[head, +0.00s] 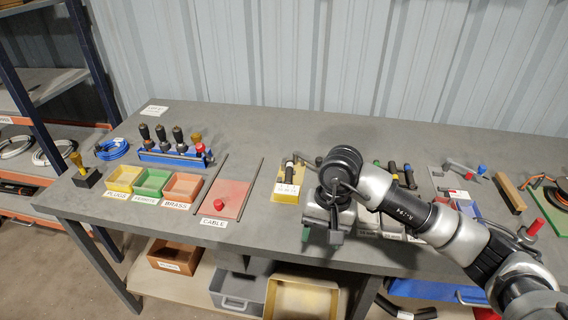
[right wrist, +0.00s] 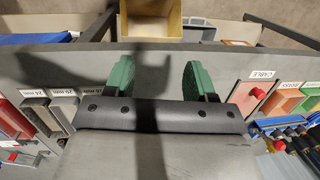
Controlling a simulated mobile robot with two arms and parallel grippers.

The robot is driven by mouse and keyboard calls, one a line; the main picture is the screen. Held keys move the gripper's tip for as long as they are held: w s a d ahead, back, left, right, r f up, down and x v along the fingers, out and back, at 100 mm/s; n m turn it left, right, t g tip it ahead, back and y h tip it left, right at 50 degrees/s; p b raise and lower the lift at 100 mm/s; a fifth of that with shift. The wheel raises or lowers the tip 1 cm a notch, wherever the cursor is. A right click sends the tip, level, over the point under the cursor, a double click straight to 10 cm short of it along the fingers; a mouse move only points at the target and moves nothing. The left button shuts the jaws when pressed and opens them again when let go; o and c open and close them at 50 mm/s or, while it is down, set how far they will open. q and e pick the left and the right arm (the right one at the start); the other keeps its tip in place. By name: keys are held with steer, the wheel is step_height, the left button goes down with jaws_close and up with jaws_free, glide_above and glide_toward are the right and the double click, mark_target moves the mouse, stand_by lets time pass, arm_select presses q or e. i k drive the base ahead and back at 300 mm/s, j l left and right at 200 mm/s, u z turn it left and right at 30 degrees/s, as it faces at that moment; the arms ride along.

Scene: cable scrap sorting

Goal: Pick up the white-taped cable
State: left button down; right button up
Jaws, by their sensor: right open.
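My right gripper (head: 322,232) hangs over the front part of the grey bench, right of the CABLE tray. In the right wrist view its two green-padded fingers (right wrist: 156,80) stand apart with nothing between them. A short black cable piece (head: 289,172) lies on a yellow board left of my right arm. Several more black pieces (head: 409,176) with coloured bands lie beyond the arm, to its right. I cannot make out white tape on any of them. My right arm hides part of the bench. My left gripper is not in view.
The red CABLE tray (head: 228,196) and the yellow (head: 123,178), green and orange bins stand to the left. A blue tool rack (head: 170,156) is behind them. A wooden block (head: 509,194) lies at the right. Bins (head: 300,300) sit below the bench.

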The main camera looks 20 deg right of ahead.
mark_target(289, 169)
steer(key=i, duration=1.1)
